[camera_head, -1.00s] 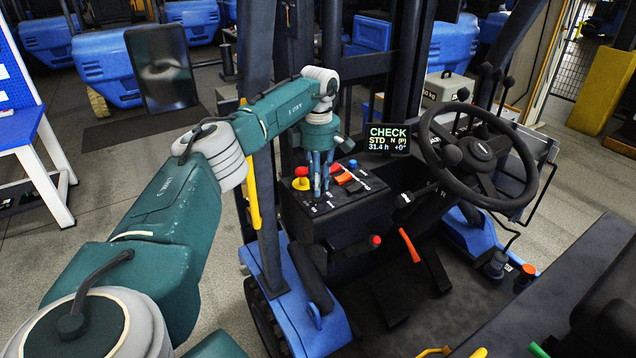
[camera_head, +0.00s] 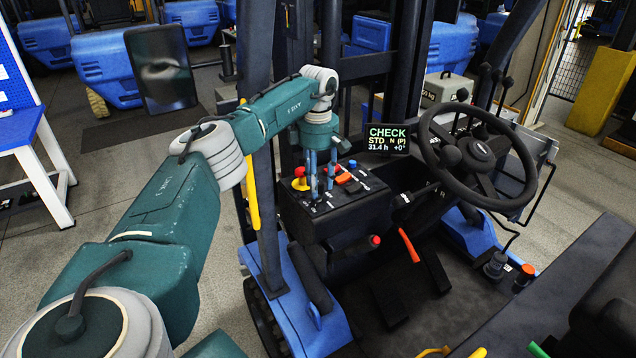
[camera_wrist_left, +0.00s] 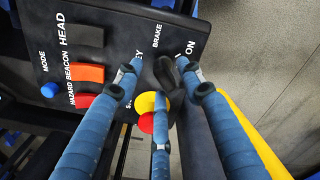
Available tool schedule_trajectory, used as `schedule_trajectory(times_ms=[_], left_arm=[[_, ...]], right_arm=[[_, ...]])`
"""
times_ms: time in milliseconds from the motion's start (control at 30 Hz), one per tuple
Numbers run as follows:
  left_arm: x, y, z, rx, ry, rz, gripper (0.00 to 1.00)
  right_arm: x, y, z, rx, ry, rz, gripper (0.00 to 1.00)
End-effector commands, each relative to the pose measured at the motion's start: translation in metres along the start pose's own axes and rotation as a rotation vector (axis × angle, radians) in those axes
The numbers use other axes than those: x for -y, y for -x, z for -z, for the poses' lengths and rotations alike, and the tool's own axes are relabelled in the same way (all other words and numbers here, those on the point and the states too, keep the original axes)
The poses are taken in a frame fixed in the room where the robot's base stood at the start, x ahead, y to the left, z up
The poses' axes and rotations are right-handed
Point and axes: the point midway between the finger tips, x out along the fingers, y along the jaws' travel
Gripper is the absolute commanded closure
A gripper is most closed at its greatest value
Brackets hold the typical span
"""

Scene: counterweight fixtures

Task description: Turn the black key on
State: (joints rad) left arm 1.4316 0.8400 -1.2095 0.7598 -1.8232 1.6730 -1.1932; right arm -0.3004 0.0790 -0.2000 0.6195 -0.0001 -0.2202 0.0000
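The black key (camera_wrist_left: 163,73) shows in the left wrist view as a small dark piece on the dark control panel (camera_wrist_left: 106,14), near the partly covered KEY lettering and the ON label. My left gripper (camera_head: 322,191) points down at the panel in the head view. Its blue fingers (camera_wrist_left: 160,78) stand apart around the key in the wrist view, with a gap between their tips. I cannot tell whether any finger touches the key. In the head view the key is hidden behind the fingers. My right gripper is not in view.
A red knob on a yellow base (camera_head: 300,180) sits beside the fingers on the panel. Orange and blue controls (camera_head: 346,178) lie to their right. A display (camera_head: 388,138) reads CHECK. The steering wheel (camera_head: 478,155) is farther right, and a dark post (camera_head: 264,190) stands left.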

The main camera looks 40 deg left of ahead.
Motion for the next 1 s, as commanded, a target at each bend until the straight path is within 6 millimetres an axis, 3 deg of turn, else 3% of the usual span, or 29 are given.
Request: schedule_trajectory(times_ms=[333,800,1000], left_arm=[[0.001,0.007,-0.001,0.0,0.0,0.002,0.61],[0.0,0.098,0.0,0.001,0.0,0.0,0.61],[0.0,0.117,0.0,-0.001,0.001,0.002,0.61]], right_arm=[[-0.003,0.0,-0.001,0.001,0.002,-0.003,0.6],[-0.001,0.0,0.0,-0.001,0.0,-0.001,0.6],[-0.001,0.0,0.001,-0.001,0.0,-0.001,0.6]])
